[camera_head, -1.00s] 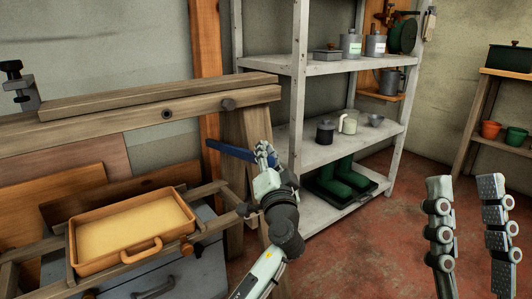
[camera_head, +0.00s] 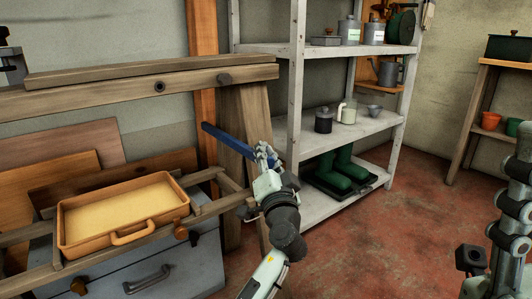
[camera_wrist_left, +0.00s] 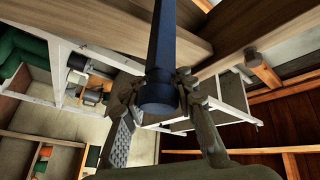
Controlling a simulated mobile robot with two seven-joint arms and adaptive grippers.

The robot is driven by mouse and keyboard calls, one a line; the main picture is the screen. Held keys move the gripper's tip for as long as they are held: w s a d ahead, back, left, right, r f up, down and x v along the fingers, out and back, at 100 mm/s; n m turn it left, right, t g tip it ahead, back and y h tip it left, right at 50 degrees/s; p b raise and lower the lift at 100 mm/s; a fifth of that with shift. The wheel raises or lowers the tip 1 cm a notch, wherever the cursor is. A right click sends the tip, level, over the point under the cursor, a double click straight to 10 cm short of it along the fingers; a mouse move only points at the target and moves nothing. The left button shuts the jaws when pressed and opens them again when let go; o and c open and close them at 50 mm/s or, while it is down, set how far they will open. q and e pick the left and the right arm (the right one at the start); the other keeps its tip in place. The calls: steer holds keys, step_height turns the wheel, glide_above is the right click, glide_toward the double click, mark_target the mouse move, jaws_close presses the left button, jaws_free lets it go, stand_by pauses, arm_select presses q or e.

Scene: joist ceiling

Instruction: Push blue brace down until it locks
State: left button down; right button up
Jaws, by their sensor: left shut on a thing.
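The blue brace (camera_head: 228,140) is a long bar beside the right end of the wooden workbench (camera_head: 150,82). In the head view it slopes down from its far left end to my left gripper (camera_head: 266,157). The left gripper is shut on its near right end. In the left wrist view the brace (camera_wrist_left: 163,45) runs up from between the left fingers (camera_wrist_left: 160,98), and its rounded end shows there. Whether the far end meets any catch cannot be seen.
An orange tray (camera_head: 120,215) rests on the bench's lower rails above a grey chest (camera_head: 165,268). The red floor at centre right is clear.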

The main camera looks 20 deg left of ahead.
mark_target(270, 165)
arm_select(q)
steer(key=shift+d+f, duration=0.2)
steer(key=shift+f, duration=0.05)
steer(key=c, duration=1.4)
jaws_free()
steer(key=shift+c, duration=0.2)
steer(key=shift+o, duration=1.3)
steer(key=shift+r, duration=0.1)
steer(key=shift+a, duration=0.1)
steer(key=v, duration=0.7)
steer(key=shift+s, duration=0.25)
